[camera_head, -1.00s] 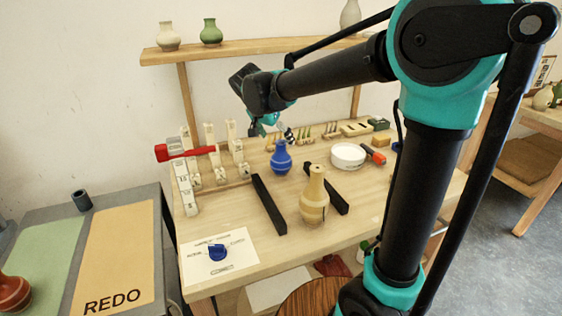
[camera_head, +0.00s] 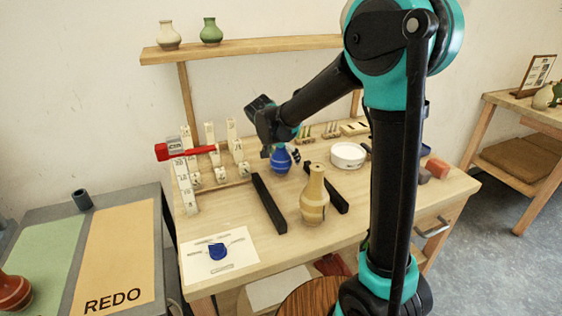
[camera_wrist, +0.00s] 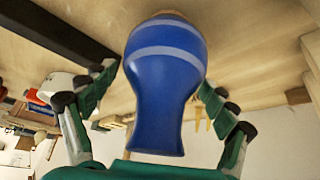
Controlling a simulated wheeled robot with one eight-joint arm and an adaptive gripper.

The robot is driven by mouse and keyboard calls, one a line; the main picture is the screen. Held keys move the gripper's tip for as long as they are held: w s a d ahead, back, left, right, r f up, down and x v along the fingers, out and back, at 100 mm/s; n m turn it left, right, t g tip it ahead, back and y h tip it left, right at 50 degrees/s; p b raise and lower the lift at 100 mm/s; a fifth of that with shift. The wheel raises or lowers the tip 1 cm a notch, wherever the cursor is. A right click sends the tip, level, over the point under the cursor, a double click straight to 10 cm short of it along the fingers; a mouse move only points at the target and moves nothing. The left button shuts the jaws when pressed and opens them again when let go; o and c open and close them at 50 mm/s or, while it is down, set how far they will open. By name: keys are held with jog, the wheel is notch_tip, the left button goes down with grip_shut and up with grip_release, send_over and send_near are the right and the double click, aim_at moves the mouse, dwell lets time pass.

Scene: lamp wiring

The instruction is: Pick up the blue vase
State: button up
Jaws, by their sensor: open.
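The blue vase (camera_head: 280,162) stands upright on the wooden table, just behind the two black bars. My gripper (camera_head: 282,154) has come down over it from above and behind, and its fingers show on either side of the vase. In the wrist view the picture is upside down, and the blue vase (camera_wrist: 165,85), with pale bands, fills the middle. My gripper (camera_wrist: 158,80) is open there, one finger to the left and one to the right of the vase. Small gaps show beside its neck; contact at the wide body cannot be told.
Two black bars (camera_head: 268,203) lie in front of the vase, with a tan striped vase (camera_head: 314,197) by the right one. A white round dish (camera_head: 348,156) is to the right. White numbered racks and a red tool (camera_head: 190,153) stand left. A paper sheet lies front left.

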jog(key=shift+c, duration=0.5)
jog(key=c, duration=1.4)
jog(key=shift+c, duration=0.5)
jog(key=shift+r, duration=0.1)
